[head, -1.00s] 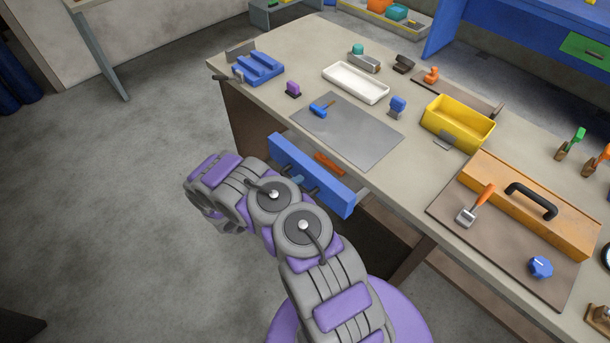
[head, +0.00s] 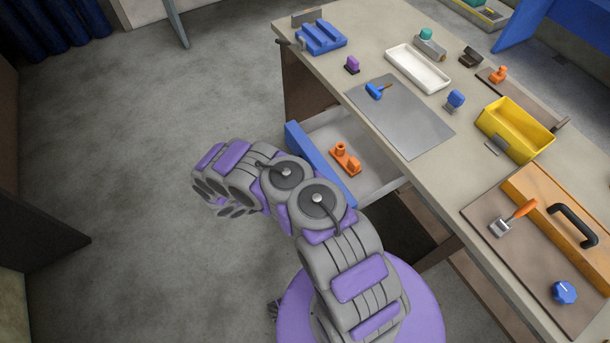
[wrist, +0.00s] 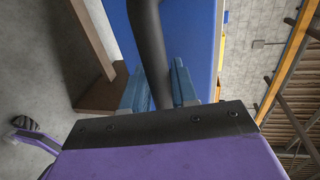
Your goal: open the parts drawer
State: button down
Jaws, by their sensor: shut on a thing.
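The parts drawer has a blue front (head: 318,163) and stands pulled well out from under the bench in the head view. An orange part (head: 345,158) lies on its pale floor. My arm hides the lower part of the drawer front, and my gripper's fingers are out of sight in the head view. In the wrist view the blue drawer front (wrist: 198,40) fills the upper middle. My gripper (wrist: 158,88) is shut on the dark drawer handle (wrist: 150,45), with a blue-grey finger on each side of the bar.
Open grey floor (head: 130,190) lies to the left. A dark panel (head: 45,215) stands at the far left.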

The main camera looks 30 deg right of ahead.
jog(key=shift+s+f, duration=0.1)
jog(key=shift+f, duration=0.1)
jog(key=c, duration=1)
grip_release()
jog(key=shift+r, duration=0.1)
jog(key=p+v, duration=0.3)
jog(key=v, duration=1.4)
jog(key=shift+a, duration=0.25)
